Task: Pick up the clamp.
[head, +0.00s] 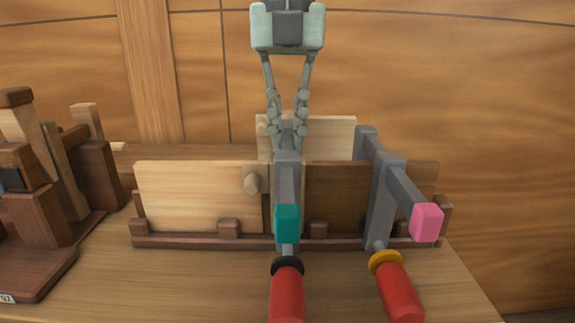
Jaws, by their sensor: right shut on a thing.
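Two grey clamps with red handles stand at the wooden rack. The clamp with the teal end and black ring (287,175) is at the middle. The clamp with the pink end and yellow ring (383,205) is to its right. My right gripper (287,146) reaches down from the top of the view. Its fingers are shut on the upper part of the teal-ended clamp, one on each side. I cannot tell whether this clamp is clear of the rack. My left gripper is out of view.
The rack (180,242) holds a pale board (190,195) and a dark board (335,195) behind the clamps. Wooden tools (40,215) stand on the left. The bench (180,285) is bare at the front left. A wooden wall (430,90) rises behind.

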